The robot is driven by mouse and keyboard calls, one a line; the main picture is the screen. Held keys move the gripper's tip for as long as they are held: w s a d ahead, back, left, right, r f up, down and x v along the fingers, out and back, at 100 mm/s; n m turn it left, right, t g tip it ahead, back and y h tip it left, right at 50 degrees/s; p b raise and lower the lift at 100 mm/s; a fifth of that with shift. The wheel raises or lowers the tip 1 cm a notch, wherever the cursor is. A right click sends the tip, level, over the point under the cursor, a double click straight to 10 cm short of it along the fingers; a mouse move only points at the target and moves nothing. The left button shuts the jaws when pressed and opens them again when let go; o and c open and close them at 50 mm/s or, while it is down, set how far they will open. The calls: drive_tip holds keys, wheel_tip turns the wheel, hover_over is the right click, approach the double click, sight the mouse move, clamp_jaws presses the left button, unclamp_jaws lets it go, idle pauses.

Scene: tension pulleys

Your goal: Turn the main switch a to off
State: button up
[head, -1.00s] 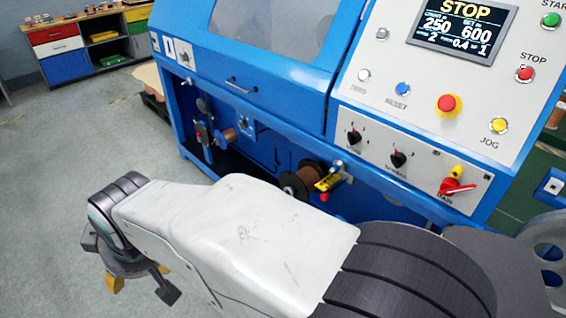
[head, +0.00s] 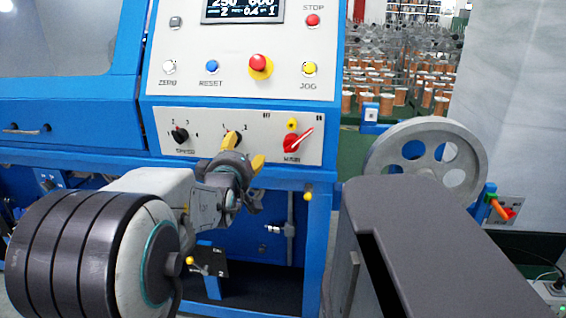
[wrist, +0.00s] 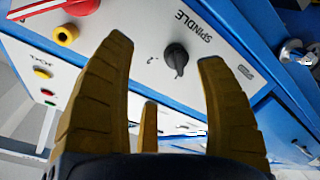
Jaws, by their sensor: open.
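The main switch (head: 297,140) is a red rotary handle on the right of the lower white panel, with its pointer tilted up to the right. A yellow piece (head: 292,123) sits just above it. In the wrist view the red main switch (wrist: 55,9) is at the top left, partly cut off by the frame. My gripper (head: 245,150) is open and empty, left of the main switch and apart from it. In the wrist view its yellow fingers (wrist: 165,95) are spread, with the black spindle knob (wrist: 176,58) showing beyond them.
Another black knob (head: 180,135) is on the panel's left. Above are the red emergency button (head: 260,64) and the yellow jog button (head: 309,69). A grey spoked wheel (head: 430,165) stands to the right. A blue rail (head: 110,160) runs below the panel.

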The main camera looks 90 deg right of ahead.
sight(289, 148)
drive_tip(key=s+g, duration=0.1)
drive_tip(key=s, duration=0.2)
drive_tip(key=s+g+b, duration=0.1)
drive_tip(key=s, duration=0.2)
drive_tip(key=s+f+m+g, duration=0.1)
drive_tip(key=s, duration=0.2)
drive_tip(key=shift+s+d+h+b, duration=0.25)
drive_tip(key=shift+s+h+b, duration=0.05)
drive_tip(key=shift+h+b, duration=0.1)
drive_tip(key=shift+s+d+r+g, duration=0.1)
drive_tip(key=shift+s+d+g, duration=0.15)
drive_tip(key=shift+s+g, duration=0.05)
drive_tip(key=shift+x, duration=3.3)
drive_tip(key=c, duration=1.3)
